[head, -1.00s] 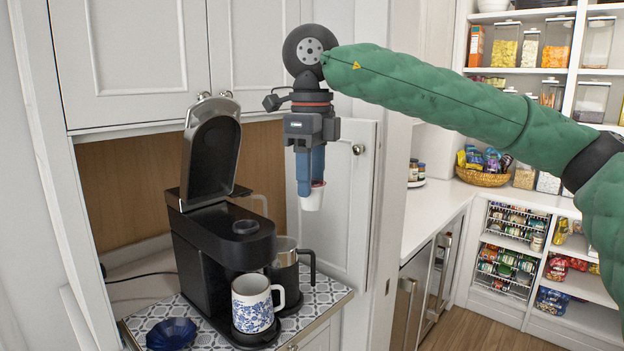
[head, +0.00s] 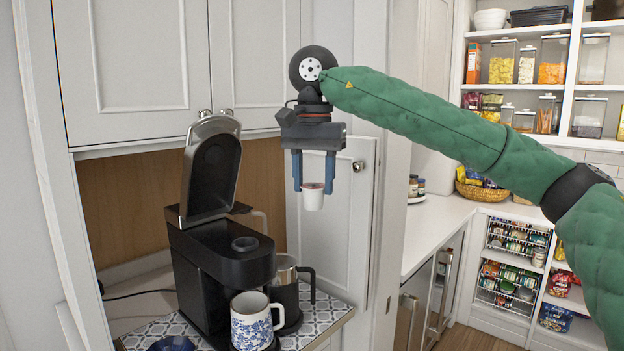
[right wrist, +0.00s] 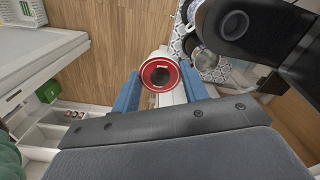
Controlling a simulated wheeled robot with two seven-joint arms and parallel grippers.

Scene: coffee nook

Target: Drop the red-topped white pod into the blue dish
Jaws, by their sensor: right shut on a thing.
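The red-topped white pod (head: 313,198) hangs upright between the fingertips of my right gripper (head: 313,188), which is shut on it. In the right wrist view the pod's red rim (right wrist: 160,62) shows between the two blue fingers of the gripper (right wrist: 160,85). The pod is held in the air, to the right of the coffee machine and well above the counter. My left gripper is out of view.
The black coffee machine (head: 215,265) stands with its lid (head: 212,170) raised. A blue-and-white mug (head: 250,322) and a steel jug (head: 284,290) stand by it. An open white cabinet door (head: 340,235) is behind the gripper. Open floor (head: 475,341) lies at right.

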